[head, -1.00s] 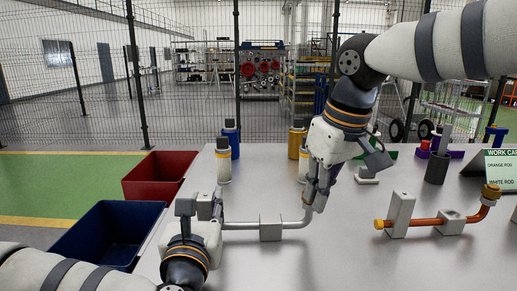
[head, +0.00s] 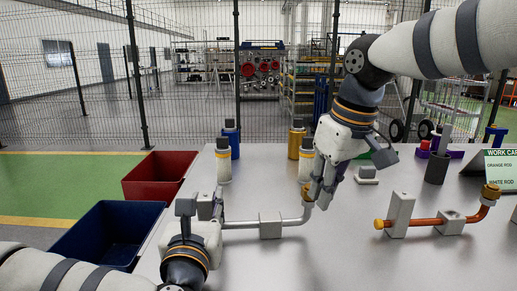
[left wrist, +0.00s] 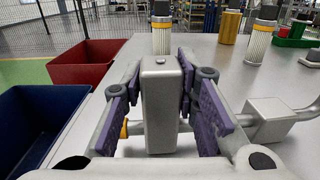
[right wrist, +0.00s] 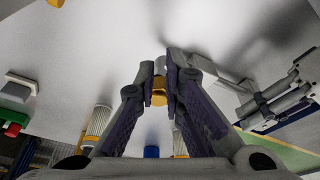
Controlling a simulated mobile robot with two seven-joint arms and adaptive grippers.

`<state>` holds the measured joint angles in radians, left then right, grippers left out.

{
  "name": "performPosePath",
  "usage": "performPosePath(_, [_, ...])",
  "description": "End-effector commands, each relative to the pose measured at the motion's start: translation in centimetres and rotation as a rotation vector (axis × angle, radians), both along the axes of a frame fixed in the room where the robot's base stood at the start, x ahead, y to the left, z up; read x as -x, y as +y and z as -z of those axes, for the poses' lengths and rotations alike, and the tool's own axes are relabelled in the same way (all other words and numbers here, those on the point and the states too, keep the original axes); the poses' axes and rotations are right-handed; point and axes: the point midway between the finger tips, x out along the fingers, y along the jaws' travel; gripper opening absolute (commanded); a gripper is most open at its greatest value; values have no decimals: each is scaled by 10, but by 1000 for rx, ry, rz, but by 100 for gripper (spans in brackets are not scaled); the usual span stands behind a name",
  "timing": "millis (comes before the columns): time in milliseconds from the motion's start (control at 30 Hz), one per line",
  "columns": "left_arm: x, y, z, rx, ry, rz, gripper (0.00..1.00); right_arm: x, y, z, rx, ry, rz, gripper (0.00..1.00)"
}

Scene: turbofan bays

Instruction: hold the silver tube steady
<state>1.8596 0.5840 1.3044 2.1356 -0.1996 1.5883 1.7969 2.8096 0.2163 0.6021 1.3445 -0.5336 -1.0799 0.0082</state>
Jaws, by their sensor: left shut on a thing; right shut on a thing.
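The silver tube (head: 241,225) runs left to right on the grey table through a grey block (head: 270,226) and bends upward at its right end. My left gripper (head: 205,207) is shut on the upright grey post at the tube's left end. In the left wrist view this post (left wrist: 160,100) stands between the purple pads, with an orange ring (left wrist: 124,128) beside it. My right gripper (head: 314,195) is shut on the gold fitting at the tube's raised right end. The right wrist view shows the fitting (right wrist: 159,92) between its fingertips, partly hidden.
An orange tube (head: 425,222) in a similar fixture lies to the right, before a work card (head: 499,169). A blue bin (head: 105,230) and a red bin (head: 158,173) stand left. Several capped cylinders, including a white one (head: 223,165), stand behind. The front table is clear.

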Motion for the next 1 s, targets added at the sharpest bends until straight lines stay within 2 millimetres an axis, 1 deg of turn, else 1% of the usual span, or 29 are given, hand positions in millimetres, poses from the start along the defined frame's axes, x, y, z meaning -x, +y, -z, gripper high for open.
performPosePath(33, [0, 1, 0, 1, 0, -2, 0, -2, -3, 1, 4, -3, 4, 0])
performPosePath(467, [0, -1, 0, 1, 0, 4, 0, -5, -3, 0, 0, -3, 1, 0])
performPosePath(667, [1, -2, 0, 1, 0, 6, 0, -4, -4, 0, -1, -4, 1, 0])
performPosePath(833, [1, -2, 0, 1, 0, 5, 0, 1, -9, -1, -2, -5, 1, 0])
performPosePath(900, [1, -1, 0, 1, 0, 5, 0, 1, -9, -6, -2, -6, 1, 0])
performPosePath(1000, [0, -1, 0, 1, 0, 4, 0, 1, -9, -21, -2, -6, 1, 0])
